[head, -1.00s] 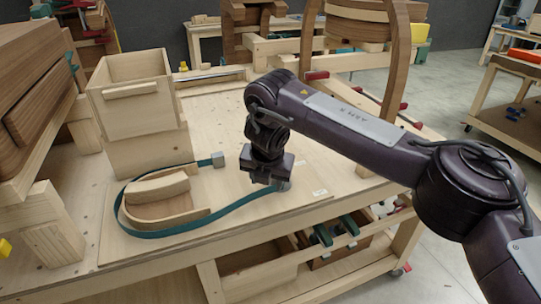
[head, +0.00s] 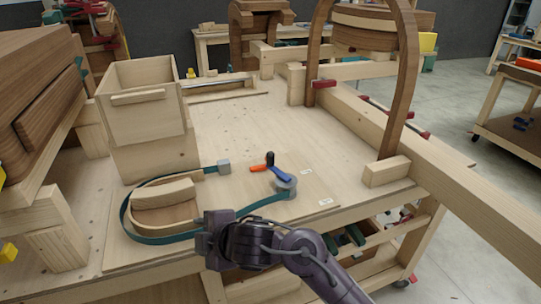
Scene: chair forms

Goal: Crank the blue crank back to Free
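The blue crank (head: 281,174) sits on a grey round hub (head: 286,187) on the thin board (head: 230,205). Its arm points up and left from the hub, with a black knob (head: 270,158) standing at its far end. An orange-red piece (head: 259,169) lies beside the knob. A green strap (head: 250,209) runs from the hub around a curved wooden form (head: 168,206) to a grey block (head: 223,167). My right gripper (head: 205,240) is at the board's front edge, left of and apart from the crank. Its finger opening is not clear. My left gripper is out of view.
Two small white labels (head: 325,202) lie on the board right of the hub; their writing is unreadable. A wooden box (head: 142,112) stands behind the form. A tall bent wooden arch (head: 398,85) and a long beam (head: 460,190) stand at right. The bench behind the crank is clear.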

